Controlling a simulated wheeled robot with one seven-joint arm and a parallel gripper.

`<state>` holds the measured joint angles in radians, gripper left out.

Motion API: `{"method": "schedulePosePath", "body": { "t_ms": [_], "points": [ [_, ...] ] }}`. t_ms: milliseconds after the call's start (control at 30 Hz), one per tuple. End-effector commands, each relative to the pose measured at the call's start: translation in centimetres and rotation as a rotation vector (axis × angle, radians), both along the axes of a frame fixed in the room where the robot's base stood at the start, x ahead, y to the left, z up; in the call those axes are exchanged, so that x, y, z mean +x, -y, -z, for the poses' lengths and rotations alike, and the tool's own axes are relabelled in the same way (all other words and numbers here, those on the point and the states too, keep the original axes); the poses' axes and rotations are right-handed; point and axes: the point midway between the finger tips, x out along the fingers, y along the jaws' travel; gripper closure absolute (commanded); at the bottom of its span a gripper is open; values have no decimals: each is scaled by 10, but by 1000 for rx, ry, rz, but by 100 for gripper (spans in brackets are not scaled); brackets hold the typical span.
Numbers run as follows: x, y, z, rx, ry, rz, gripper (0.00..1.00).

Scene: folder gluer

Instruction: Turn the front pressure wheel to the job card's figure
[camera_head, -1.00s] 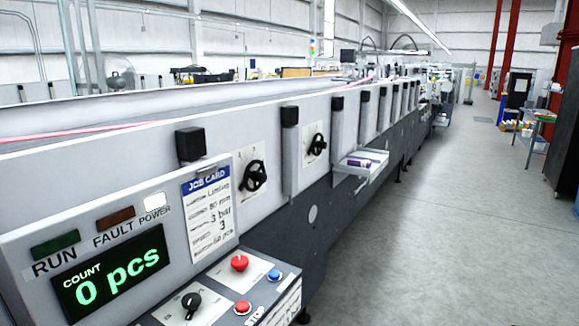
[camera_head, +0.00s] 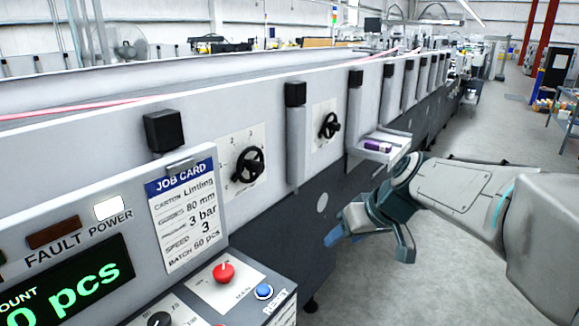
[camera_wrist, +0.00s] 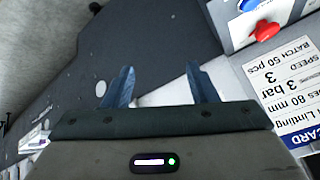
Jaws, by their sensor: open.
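Two black handwheels sit on white dial plates on the machine's side: a nearer one (camera_head: 249,165) and a farther one (camera_head: 329,125). I cannot tell by a label which is the pressure wheel, and the dial figures are too small to read surely. The job card (camera_head: 186,212) hangs at the near left and reads 80 mm, 3 bar, speed 3, batch 50 pcs. It also shows upside down in the wrist view (camera_wrist: 283,98). My gripper (camera_head: 368,246) is open and empty, right of and below both wheels, touching neither. Its two blue fingers stand apart in the wrist view (camera_wrist: 160,85).
A control box with a red MAIN knob (camera_head: 224,273) and a blue RESET button (camera_head: 264,291) juts out at the near front. A small tray (camera_head: 398,145) with a purple item sticks out beyond the wheels.

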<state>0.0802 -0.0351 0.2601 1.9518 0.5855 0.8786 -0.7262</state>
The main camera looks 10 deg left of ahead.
Motion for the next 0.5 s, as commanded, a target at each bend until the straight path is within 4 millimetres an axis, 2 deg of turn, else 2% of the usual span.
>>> {"method": "schedulePosePath", "body": {
  "t_ms": [33,200,333,500],
  "points": [
    [23,-21,-10,57,38,-66,48],
    [83,-78,-50,247,207,-250,48],
    [114,-101,-75,360,318,-326,48],
    [134,-114,-94,435,403,-365,48]
  ]
}}
